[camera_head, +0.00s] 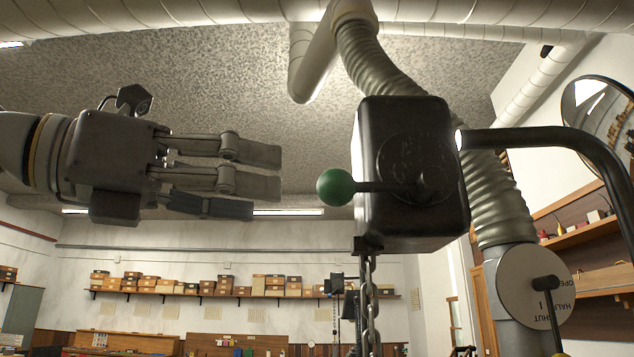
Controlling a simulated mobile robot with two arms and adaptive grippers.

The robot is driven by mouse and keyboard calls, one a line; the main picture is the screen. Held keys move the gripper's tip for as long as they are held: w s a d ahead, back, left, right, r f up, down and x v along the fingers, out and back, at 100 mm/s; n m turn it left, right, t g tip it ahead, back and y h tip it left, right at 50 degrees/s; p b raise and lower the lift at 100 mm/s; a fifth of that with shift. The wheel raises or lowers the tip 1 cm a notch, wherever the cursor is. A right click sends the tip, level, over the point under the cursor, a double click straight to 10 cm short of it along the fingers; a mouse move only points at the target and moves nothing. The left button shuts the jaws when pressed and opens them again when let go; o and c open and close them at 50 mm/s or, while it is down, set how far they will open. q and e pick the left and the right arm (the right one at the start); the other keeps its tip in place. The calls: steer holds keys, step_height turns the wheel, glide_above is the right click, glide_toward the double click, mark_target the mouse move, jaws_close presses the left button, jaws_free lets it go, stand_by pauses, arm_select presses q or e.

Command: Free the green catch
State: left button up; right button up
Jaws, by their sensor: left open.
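The green catch is a round green knob (335,187) on a short dark lever (385,187). The lever points left from a round plate on the face of a black box (440,225). My left gripper (266,183) reaches in from the left, with its fingers pointing right toward the knob. It is open and empty. In the picture a small gap lies between its fingertips and the knob; the difference in depth is hard to tell. My right gripper is not in view.
A chain (370,305) hangs below the box. A ribbed hose (490,200) runs behind it. A thick black bent bar (560,138) extends right from the box. A round dial (535,285) with a black lever sits lower right. Shelves with boxes (250,285) are far behind.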

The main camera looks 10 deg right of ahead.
mark_target(321, 179)
arm_select(q)
steer(key=shift+m+t+y, duration=0.4)
steer(key=d+p, duration=0.1)
steer(key=d, duration=0.1)
steer(key=d+r+p, duration=0.1)
steer(key=d, duration=0.2)
steer(key=d+p, duration=0.2)
steer(key=d, duration=0.1)
steer(key=shift+w+d+r, duration=0.2)
steer(key=shift+d+r, duration=0.05)
steer(key=shift+w+d+f+p, duration=0.1)
steer(key=shift+w+d+p, duration=0.2)
steer(key=shift+d, duration=0.35)
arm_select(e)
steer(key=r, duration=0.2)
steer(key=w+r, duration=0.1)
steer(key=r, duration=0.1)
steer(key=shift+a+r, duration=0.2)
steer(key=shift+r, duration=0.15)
arm_select(q)
steer(key=shift+c, duration=0.2)
